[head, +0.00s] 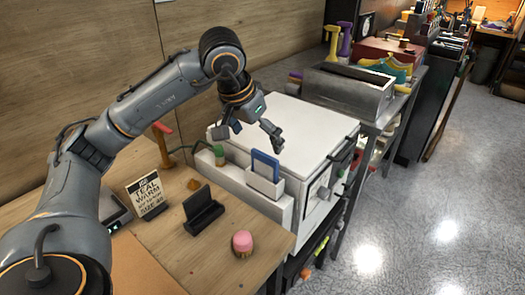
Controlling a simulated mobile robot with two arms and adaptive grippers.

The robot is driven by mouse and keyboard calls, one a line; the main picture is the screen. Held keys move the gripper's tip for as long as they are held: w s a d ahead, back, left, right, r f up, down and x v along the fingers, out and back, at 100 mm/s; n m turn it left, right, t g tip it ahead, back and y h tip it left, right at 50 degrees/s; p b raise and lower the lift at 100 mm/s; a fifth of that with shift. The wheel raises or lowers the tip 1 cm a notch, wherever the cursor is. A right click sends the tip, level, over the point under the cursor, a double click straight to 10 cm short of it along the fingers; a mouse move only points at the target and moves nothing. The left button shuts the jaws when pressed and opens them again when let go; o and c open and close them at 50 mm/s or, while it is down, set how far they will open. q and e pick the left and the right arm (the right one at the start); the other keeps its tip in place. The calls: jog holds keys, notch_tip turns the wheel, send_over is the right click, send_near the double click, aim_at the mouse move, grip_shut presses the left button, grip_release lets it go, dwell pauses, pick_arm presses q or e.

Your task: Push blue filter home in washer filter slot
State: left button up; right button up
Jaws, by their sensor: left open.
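The white washer (310,133) is a box standing at the right end of the wooden bench. The blue filter (265,164) stands upright in a white slot (264,185) on the washer's near side, and its upper part sticks out above the slot's rim. How deep it sits inside is hidden. My left gripper (250,140) is open and empty, above the washer's near edge and over the filter, with its fingers spread and pointing down. It seems apart from the filter. My right gripper is not in view.
A "TEAL WARM" sign (147,193), a black stand (203,210) and a pink-topped brush (242,243) are on the bench. A green-capped item (219,154) stands left of the filter. A metal basin (347,92) is behind the washer. Grey floor lies open at right.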

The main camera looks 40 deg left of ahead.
pick_arm(q)
jog(key=shift+v, duration=1.45)
